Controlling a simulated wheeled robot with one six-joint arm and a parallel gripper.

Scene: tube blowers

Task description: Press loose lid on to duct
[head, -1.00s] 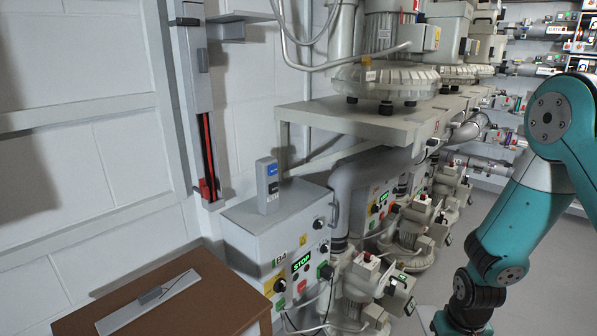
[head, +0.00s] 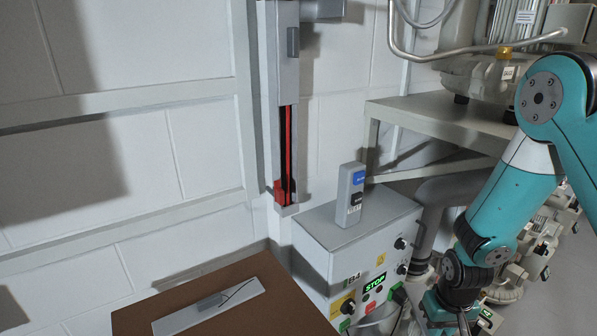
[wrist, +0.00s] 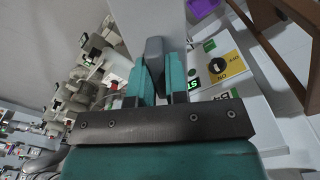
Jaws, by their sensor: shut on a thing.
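The upright grey duct (head: 289,70) is fixed to the wall in the head view. Its upper part is covered and carries a small grip; below, it stands open, showing a red cable and a red fitting (head: 283,190) at its foot. In the wrist view my gripper (wrist: 155,60) is shut on a dark grey handle (wrist: 153,48). A pale grey flat strip (wrist: 148,15) shows behind the handle, seemingly the loose lid. Another grey strip with a handle (head: 185,318), marked by a dark crack-like line, lies on the brown table. In the head view, my gripper is out of sight.
The brown table (head: 245,320) stands before the duct. Right of the duct is a control box (head: 345,270) with a lit STOP display and a small grey device (head: 350,195) on top. A blower shelf (head: 440,118) stands beyond. The wall left of the duct is bare.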

